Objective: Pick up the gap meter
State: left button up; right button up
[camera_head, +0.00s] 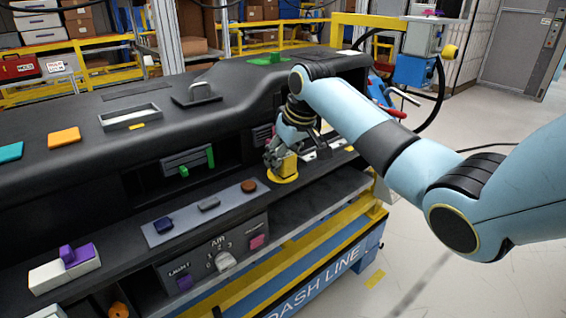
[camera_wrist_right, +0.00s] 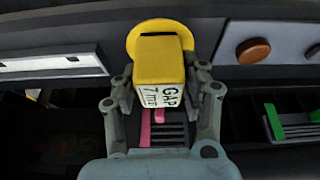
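The gap meter (camera_head: 285,166) is a yellow block on a round yellow base, with a white label reading "GAP 7 mm". It stands on the dark ledge at the front of the dashboard, right of centre in the head view. In the right wrist view the gap meter (camera_wrist_right: 160,68) is upright in the middle. My right gripper (camera_head: 279,155) is above and around it. In the wrist view the right gripper's fingers (camera_wrist_right: 161,82) lie against both sides of the block, so it looks shut on it. My left gripper is not in view.
The dashboard (camera_head: 110,165) fills the left and middle. A grey panel with several buttons (camera_head: 206,212) lies left of the meter. A purple-and-white part (camera_head: 66,266) sits at the lower left. Open slots with green and pink parts lie near the meter. Free floor is at the right.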

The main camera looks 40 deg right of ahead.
jog(key=c, duration=0.7)
jog(key=shift+c, duration=0.3)
jog(key=shift+r, duration=0.15)
